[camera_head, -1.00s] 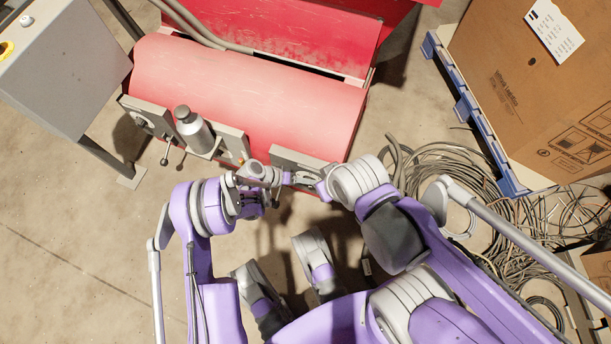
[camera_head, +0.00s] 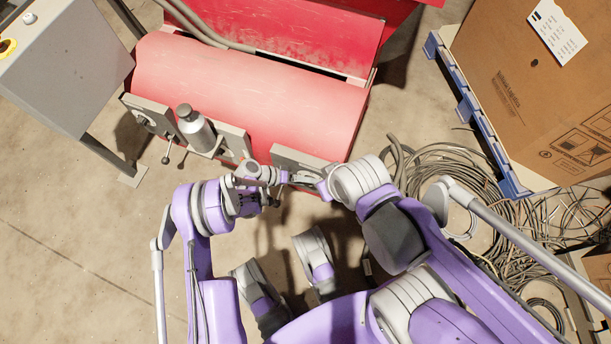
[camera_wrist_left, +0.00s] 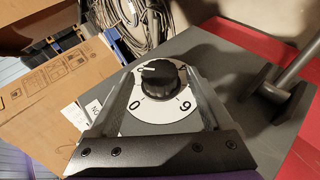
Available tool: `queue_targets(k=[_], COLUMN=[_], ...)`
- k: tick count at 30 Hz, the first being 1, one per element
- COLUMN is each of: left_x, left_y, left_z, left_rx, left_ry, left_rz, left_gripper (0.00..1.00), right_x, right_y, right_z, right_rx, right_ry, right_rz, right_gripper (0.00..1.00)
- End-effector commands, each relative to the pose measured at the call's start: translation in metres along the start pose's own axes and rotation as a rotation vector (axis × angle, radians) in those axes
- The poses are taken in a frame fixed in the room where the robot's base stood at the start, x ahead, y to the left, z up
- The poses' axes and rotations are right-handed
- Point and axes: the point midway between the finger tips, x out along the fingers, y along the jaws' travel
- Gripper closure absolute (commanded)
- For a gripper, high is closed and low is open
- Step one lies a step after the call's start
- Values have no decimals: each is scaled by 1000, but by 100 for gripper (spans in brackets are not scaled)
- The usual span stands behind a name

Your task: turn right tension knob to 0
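A round black knob (camera_wrist_left: 158,80) with a white mark towards its upper left sits on a white dial (camera_wrist_left: 158,111) in the left wrist view. A 0 is printed at the dial's lower left, and another digit at its lower right. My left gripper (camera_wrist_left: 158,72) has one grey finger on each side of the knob. A gap shows between each finger and the knob, so it is open. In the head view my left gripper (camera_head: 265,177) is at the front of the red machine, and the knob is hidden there. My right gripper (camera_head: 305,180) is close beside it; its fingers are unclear.
The red machine (camera_head: 250,95) has grey front plates, with a metal cylinder (camera_head: 196,130) and another dark knob (camera_head: 143,121) at left. A lever (camera_wrist_left: 280,88) stands right of the dial. Cables (camera_head: 450,170) and a cardboard box (camera_head: 540,80) lie right; floor at left is clear.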

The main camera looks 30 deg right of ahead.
Motion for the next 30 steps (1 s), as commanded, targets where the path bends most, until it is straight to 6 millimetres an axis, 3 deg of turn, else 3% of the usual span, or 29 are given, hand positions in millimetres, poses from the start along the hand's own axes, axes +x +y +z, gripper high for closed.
queue_targets(k=[10, 24, 30], left_x=[-7, -93, -108], left_y=[0, 0, 0], left_z=[0, 0, 0], left_rx=[0, -1, 0], left_ry=[0, 1, 0], left_rz=[-1, -1, -1], left_gripper=[17, 17, 17], right_x=[-1, -16, -18], right_y=[0, 0, 0], right_z=[0, -3, -3], right_rx=[0, 0, 0], right_ry=[0, -1, -1], right_rz=[0, 0, 0], right_gripper=[100, 100, 100])
